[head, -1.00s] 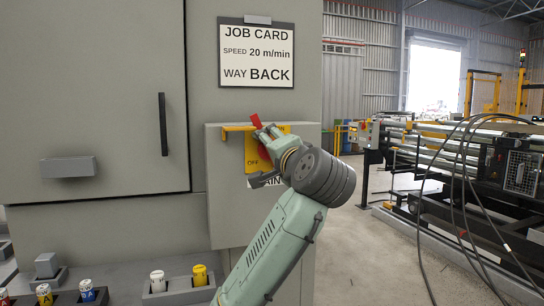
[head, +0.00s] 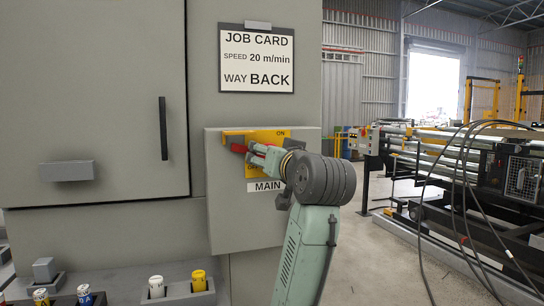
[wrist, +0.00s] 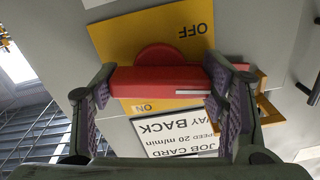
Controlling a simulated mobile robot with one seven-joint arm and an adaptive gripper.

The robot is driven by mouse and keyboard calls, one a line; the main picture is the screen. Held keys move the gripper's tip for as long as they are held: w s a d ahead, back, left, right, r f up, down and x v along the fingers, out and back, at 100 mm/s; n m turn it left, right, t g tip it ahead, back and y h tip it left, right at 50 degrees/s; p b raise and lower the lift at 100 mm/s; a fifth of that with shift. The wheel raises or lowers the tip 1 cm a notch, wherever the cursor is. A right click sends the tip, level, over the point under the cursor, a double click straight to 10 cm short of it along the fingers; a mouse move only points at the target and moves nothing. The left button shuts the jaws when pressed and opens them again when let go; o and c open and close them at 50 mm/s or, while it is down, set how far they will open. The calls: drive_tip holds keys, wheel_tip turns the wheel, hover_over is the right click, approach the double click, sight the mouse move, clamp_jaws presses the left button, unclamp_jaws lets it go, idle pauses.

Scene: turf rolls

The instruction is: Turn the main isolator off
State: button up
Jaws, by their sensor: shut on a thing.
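The main isolator is a red handle (head: 257,159) on a yellow plate (head: 270,137), fixed to a grey box above a "MAIN" label (head: 265,186). ON is printed at the plate's top in the head view. In the wrist view, which is upside down, the red handle (wrist: 160,82) lies level across its round red hub (wrist: 160,55), between the OFF and ON marks. My gripper (head: 258,154) is shut on the handle, coming from the right. The wrist view shows one finger at each end of the handle. My gripper hides part of the handle and plate in the head view.
An orange bracket (head: 236,137) sticks out at the plate's upper left, close to my fingers. A job card (head: 256,57) hangs above. Machinery with hanging cables (head: 465,170) stands at the right.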

drive_tip(key=shift+n, duration=1.2)
drive_tip(key=o, duration=1.2)
drive_tip(key=shift+c, duration=0.2)
drive_tip(key=shift+s, duration=0.1)
drive_tip(key=v, duration=1.1)
drive_tip(key=shift+s, duration=0.35)
drive_tip(key=shift+d, duration=0.1)
